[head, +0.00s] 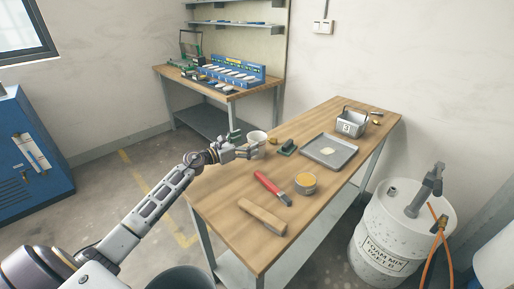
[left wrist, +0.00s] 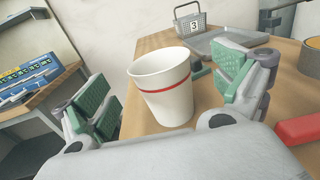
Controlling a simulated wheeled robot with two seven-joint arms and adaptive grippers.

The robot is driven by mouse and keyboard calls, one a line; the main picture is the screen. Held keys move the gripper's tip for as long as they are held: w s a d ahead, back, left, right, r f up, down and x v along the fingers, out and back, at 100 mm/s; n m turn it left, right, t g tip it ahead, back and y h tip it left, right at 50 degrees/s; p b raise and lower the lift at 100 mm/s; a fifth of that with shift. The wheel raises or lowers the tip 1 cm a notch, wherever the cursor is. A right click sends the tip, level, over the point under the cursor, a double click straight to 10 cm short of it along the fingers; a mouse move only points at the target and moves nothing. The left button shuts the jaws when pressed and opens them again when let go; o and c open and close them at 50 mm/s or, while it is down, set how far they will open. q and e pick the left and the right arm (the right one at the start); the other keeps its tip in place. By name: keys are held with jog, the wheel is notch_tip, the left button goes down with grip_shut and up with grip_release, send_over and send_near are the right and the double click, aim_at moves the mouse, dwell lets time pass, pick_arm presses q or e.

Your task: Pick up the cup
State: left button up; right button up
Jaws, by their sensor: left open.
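The white cup (head: 257,138) stands upright near the left edge of the wooden table (head: 228,206) in the head view. In the left wrist view the cup (left wrist: 163,88) shows a red band below its rim. My left gripper (head: 250,148) is at the cup. In the left wrist view, the green-padded fingers of my left gripper (left wrist: 168,98) are spread wide, one on each side of the cup. A gap shows between the cup and each finger, so it is not gripped. My right gripper does not show.
A white drum (head: 390,240) stands right of the table.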

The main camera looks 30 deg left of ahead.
aim_at(264, 134)
pick_arm(q)
jog(key=shift+w, duration=0.15)
jog(key=shift+x, duration=2.55)
jog(key=shift+c, duration=0.4)
jog(key=c, duration=0.9)
